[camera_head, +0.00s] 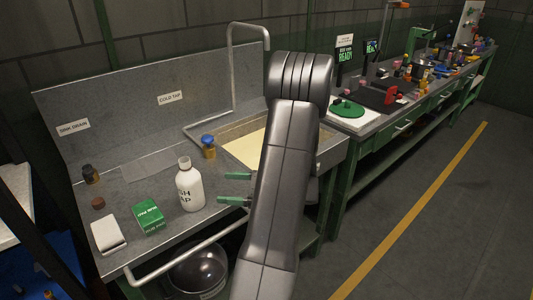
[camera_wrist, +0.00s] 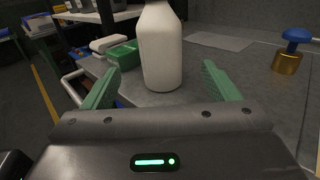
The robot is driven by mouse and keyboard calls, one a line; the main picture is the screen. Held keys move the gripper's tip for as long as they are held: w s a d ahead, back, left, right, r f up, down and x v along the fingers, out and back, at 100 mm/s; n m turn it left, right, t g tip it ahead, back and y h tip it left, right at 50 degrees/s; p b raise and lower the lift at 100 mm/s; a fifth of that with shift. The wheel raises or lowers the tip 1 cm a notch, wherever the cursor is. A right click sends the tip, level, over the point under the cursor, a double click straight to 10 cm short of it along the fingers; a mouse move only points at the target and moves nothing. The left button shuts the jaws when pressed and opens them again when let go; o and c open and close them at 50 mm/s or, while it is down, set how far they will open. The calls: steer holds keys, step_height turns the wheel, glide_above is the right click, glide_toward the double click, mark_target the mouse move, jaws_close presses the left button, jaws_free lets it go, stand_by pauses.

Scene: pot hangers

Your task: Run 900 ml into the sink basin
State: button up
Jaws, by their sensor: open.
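The sink basin (camera_head: 246,149), with a pale yellowish inside, is set into the grey counter and partly hidden behind my arm. A tall bent metal pipe (camera_head: 232,62) rises behind it. A brass fitting with a blue knob (camera_head: 208,146) stands at the basin's left edge; it also shows at right in the wrist view (camera_wrist: 289,52). My gripper (camera_head: 226,188) is open and empty, its green fingers pointing left at a white bottle (camera_head: 190,188). In the wrist view the upright bottle (camera_wrist: 160,52) appears between the fingers, just beyond them. A small display (camera_head: 345,55) shows green text including "READY".
A green box (camera_head: 149,216), a white block (camera_head: 108,235) and a dark jar (camera_head: 90,174) stand on the left counter. Signs read "COLD TAP" (camera_head: 170,98) and "SINK DRAIN" (camera_head: 73,127). A rail (camera_head: 190,262) runs along the front edge. A cluttered bench (camera_head: 400,100) continues right.

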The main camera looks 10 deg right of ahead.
steer(key=shift+r, duration=0.1)
steer(key=c, duration=0.4)
steer(key=shift+s+d+r+g+p, duration=0.1)
steer(key=shift+d+r+g+p, duration=0.05)
steer(key=shift+d+g+p, duration=0.15)
steer(key=c, duration=0.3)
steer(key=d+g+h+p, duration=0.1)
steer(key=d, duration=0.1)
steer(key=d+r+g+h+p, duration=0.1)
steer(key=d+h, duration=0.1)
steer(key=d+r+g+h+p, duration=0.1)
steer(key=d+h, duration=0.1)
steer(key=shift+s+n, duration=0.25)
steer(key=shift+n, duration=0.05)
jaws_close()
steer(key=w+d+r+m+h+p, duration=0.1)
steer(key=d+r+h+p, duration=0.1)
steer(key=d+r+h, duration=0.4)
steer(key=w+d+r+m+h+p, duration=0.2)
steer(key=d+r+h, duration=0.4)
steer(key=d, duration=0.9)
step_height(320, 180, up, 3)
steer(key=shift+d+r+m, duration=0.1)
steer(key=shift+d+m, duration=0.15)
steer(key=shift+m, duration=0.05)
steer(key=shift+w+a, duration=0.1)
steer(key=shift+w, duration=0.05)
